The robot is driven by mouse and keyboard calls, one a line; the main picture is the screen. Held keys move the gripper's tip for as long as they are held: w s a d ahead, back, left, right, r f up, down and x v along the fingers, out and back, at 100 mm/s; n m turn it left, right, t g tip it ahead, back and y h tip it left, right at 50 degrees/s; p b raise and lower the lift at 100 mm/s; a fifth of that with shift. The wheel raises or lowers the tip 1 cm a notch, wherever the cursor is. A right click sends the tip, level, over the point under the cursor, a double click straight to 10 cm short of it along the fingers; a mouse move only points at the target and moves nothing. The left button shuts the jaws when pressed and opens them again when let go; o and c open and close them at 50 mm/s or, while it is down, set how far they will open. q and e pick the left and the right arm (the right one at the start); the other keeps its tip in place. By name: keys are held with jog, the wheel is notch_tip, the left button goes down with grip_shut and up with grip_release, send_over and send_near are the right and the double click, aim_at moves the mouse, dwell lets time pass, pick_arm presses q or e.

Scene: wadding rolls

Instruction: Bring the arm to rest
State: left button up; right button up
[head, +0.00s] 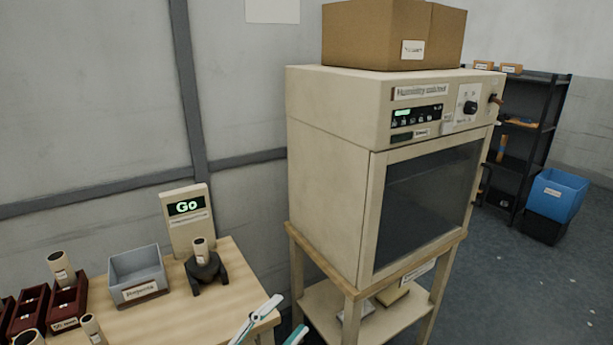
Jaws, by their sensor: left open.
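My left gripper (287,313) shows at the bottom edge, with its two pale and teal fingers apart and nothing between them. It is at the front right corner of the wooden table (238,303). A cream roll (200,250) stands upright in a black cradle (207,272) on that table. Behind it a beige display unit (187,222) reads "Go". My right gripper is not in view.
A grey labelled bin (137,268) and dark red racks (67,303) with several rolls are on the table. A beige humidity cabinet (325,175) on a wooden stand (350,292) is at the right, with a cardboard box (372,35) on top.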

pick_arm(q)
jog(key=s+a+f+n+y, duration=0.2)
jog(key=a+f+n+y, duration=0.25)
jog(key=f, duration=0.35)
jog(key=s+a+f+n+y, duration=0.1)
jog(key=a+f+n+y, duration=0.35)
jog(key=f, duration=0.35)
jog(key=s+a+f+n+g+y, duration=0.3)
jog(key=s+a+f, duration=0.4)
jog(key=s+f, duration=0.4)
notch_tip(320, 180, down, 3)
jog(key=shift+s+a+r+n+g, duration=0.15)
jog(key=shift+s+n+g, duration=0.25)
jog(key=shift+n+g, duration=0.55)
jog(key=shift+n+t, duration=0.25)
jog(key=shift+c, duration=0.4)
